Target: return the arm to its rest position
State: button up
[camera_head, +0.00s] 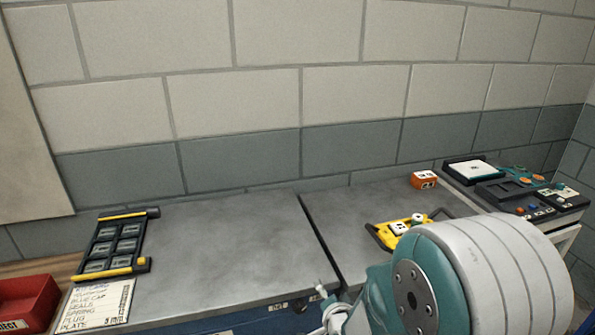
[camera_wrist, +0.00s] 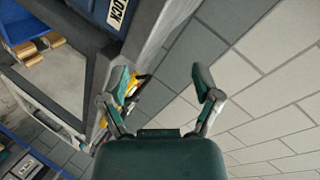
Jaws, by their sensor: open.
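My gripper (camera_wrist: 160,88) is open in the wrist view, its two fingers spread wide with nothing between them. The arm hides part of the bench's right front.
A grey bench (camera_head: 225,245) runs along the block wall. On it are a black and yellow rack (camera_head: 113,245), a yellow tray (camera_head: 390,238) and an orange block (camera_head: 423,180). A red bin (camera_head: 28,303) and a written list (camera_head: 97,305) lie left; devices (camera_head: 515,187) stand right.

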jog(key=s+d+r+n+g+h, duration=0.1)
jog(key=s+d+r+n+g, duration=0.2)
jog(key=s+r, duration=0.5)
jog(key=s+d+r+n+g+h, duration=0.1)
jog(key=s+d+r+n+g, duration=0.3)
jog(key=s+r, duration=0.4)
jog(key=s+d+n, duration=0.1)
jog(key=s+n, duration=0.1)
jog(key=s, duration=0.5)
jog(key=shift+s+d+r+n+g, duration=0.15)
jog(key=shift+d+r+n+g, duration=0.15)
jog(key=shift+r, duration=0.1)
